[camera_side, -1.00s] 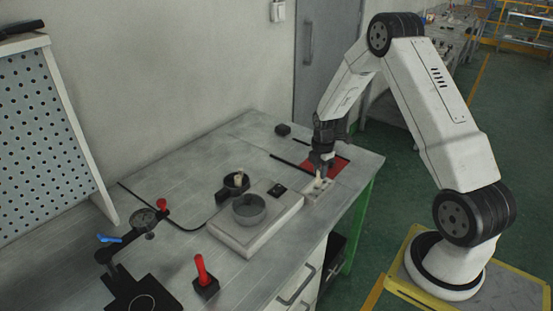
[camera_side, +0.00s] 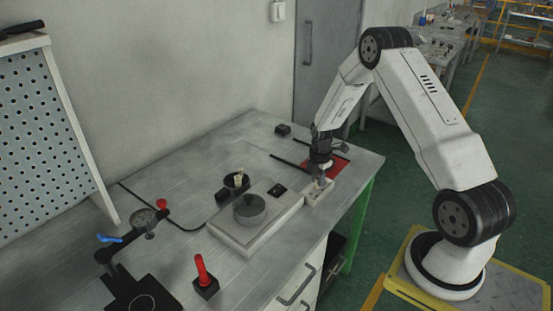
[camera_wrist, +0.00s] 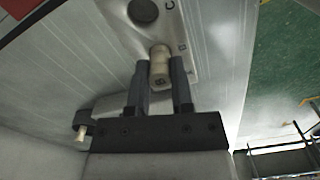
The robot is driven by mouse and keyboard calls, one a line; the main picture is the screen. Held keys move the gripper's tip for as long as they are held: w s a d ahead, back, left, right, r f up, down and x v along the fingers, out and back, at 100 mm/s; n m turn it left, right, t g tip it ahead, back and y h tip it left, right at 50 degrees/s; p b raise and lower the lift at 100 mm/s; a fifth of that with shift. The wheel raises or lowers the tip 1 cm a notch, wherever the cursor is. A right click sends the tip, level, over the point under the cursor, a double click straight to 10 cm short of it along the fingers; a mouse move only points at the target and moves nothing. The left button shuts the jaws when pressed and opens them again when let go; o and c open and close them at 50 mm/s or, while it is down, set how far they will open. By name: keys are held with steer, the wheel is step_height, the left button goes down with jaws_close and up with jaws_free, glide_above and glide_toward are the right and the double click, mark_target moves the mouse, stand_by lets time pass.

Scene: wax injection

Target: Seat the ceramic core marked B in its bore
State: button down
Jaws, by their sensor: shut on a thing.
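My gripper (camera_side: 321,180) is low at the pale block (camera_side: 313,200) near the table's right edge. In the wrist view my gripper (camera_wrist: 160,85) is shut on a cream cylindrical core (camera_wrist: 160,66), with one finger on each side. A small dark mark shows on the core's near end, too small to read surely. The pale block also shows in the wrist view (camera_wrist: 196,62), with a letter C and a dark round opening (camera_wrist: 143,12) beyond the core. Whether the core is inside a bore or only above the block is hidden.
A black holder (camera_side: 228,194) with a cream piece (camera_side: 238,180) in it stands left of the block. A grey cup (camera_side: 249,210) sits on a pale machine base between them. A red mat (camera_side: 337,166) lies behind my gripper. A red-handled tool (camera_side: 203,270) stands at the front.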

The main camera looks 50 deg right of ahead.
steer(key=shift+f, duration=0.15)
steer(key=c, duration=0.5)
jaws_free()
step_height(320, 180, up, 12)
steer(key=shift+r, duration=0.2)
stand_by(0.3)
steer(key=shift+a, duration=0.1)
stand_by(0.4)
